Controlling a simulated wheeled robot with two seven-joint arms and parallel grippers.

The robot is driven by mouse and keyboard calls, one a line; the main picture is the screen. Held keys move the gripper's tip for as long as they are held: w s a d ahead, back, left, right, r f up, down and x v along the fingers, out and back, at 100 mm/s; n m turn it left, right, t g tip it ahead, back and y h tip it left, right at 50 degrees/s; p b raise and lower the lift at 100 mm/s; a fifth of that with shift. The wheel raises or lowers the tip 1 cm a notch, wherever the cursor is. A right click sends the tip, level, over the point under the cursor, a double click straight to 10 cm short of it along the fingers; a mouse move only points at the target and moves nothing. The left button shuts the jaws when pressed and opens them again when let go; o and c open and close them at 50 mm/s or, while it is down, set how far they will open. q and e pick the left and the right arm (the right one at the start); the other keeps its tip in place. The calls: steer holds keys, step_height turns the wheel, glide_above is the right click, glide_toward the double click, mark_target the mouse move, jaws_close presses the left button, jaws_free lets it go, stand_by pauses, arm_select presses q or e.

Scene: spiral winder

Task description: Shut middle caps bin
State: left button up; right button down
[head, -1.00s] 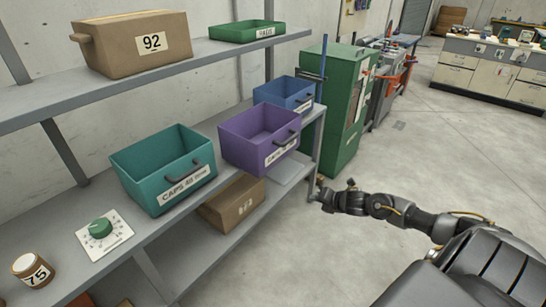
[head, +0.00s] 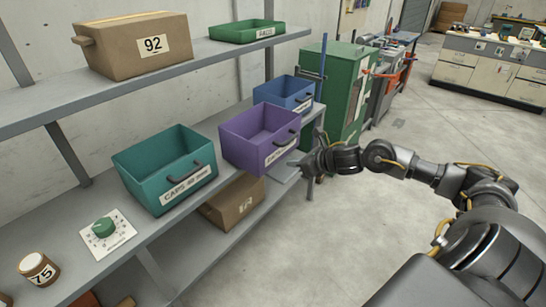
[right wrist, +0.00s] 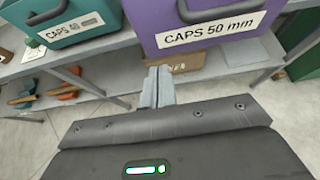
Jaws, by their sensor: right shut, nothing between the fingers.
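The purple bin (head: 247,151), labelled CAPS 50 mm in the right wrist view (right wrist: 185,22), is the middle one of three open-topped bins on the shelf. Its front juts out past the shelf's front edge, farther than its neighbours. A dark handle (head: 283,141) is on its front. My right gripper (head: 303,165) is shut and empty, just to the right of and in front of the purple bin, apart from it as far as I can tell. In the right wrist view the closed fingers (right wrist: 157,87) point at the space below the label. My left gripper is out of view.
A teal caps bin (head: 168,184) and a blue bin (head: 297,98) flank the purple one. A cardboard box (head: 233,203) sits on the lower shelf. A green dial (head: 104,228) and a 75 jar (head: 38,268) are at left. Right of the shelf is open floor.

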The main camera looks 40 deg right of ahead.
mark_target(265, 159)
steer(key=shift+w+r+p+x, duration=0.15)
steer(key=shift+r+p+x, duration=0.25)
steer(key=shift+x, duration=1.15)
steer(key=shift+w+r+p+x, duration=0.2)
steer(key=shift+p+x, duration=0.3)
steer(key=shift+x, duration=1.05)
steer(key=shift+w+r+p+x, duration=0.15)
steer(key=shift+r+p+x, duration=0.25)
steer(key=shift+x, duration=1.15)
steer(key=shift+a+f, duration=0.15)
